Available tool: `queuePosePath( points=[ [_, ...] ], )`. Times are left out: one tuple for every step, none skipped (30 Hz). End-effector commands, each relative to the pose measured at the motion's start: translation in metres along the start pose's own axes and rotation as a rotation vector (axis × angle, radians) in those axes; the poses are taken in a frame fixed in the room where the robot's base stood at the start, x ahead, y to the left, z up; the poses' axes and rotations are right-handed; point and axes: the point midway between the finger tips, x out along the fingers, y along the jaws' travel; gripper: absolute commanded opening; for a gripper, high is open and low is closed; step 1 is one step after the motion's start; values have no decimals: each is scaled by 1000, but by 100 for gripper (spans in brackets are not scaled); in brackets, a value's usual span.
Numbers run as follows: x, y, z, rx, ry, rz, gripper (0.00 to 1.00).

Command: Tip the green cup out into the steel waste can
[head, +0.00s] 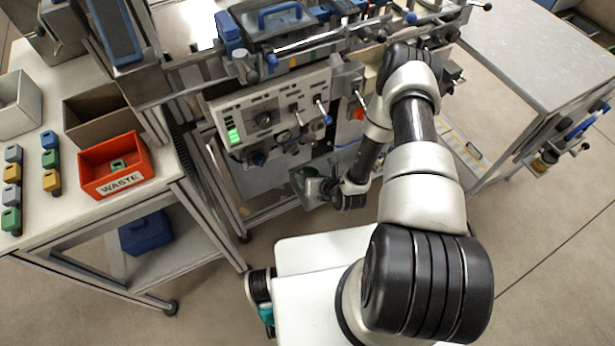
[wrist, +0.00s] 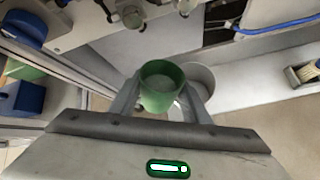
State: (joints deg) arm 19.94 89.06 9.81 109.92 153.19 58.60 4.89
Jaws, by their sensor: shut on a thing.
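The green cup (wrist: 160,88) is between my two gripper fingers in the wrist view, with its open rim facing the camera. My gripper (wrist: 163,98) is shut on it. A little of the cup's green (head: 299,177) shows beside my gripper (head: 312,187) in the head view, low in front of the machine. A round grey steel can (wrist: 203,76) is just behind and right of the cup in the wrist view, partly hidden by the cup and a finger. I cannot tell the gap between them or what the cup holds.
The machine's control panel (head: 270,118) with knobs and levers stands close above my gripper. A red bin marked WASTE (head: 121,183) is on the left table beside small coloured blocks. A blue bin (head: 146,233) is on the shelf below. A grey table (head: 540,60) stands at right.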

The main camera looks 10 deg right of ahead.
Motion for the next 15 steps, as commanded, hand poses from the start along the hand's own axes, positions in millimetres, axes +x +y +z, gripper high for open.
queuePosePath(
  points=[
    [6, -6, 0, 44, 35, 19, 18],
    [7, -8, 0, 72, 61, 31, 18],
    [9, -10, -1, 107, 93, 48, 18],
    [10, -11, -1, 132, 117, 60, 18],
    [11, -12, -1, 153, 141, 70, 18],
    [12, -12, -3, 176, 162, 84, 18],
    [13, -12, -3, 193, 178, 92, 18],
    [13, -13, -3, 208, 195, 98, 18],
    [14, -13, -4, 227, 213, 108, 18],
    [15, -13, -5, 240, 225, 114, 18],
    [15, -13, -4, 251, 235, 121, 18],
    [16, -14, -4, 265, 250, 126, 18],
    [16, -15, -4, 275, 259, 131, 18],
    [16, -17, -4, 285, 269, 133, 18],
    [17, -14, -6, 297, 280, 141, 18]
  ],
)
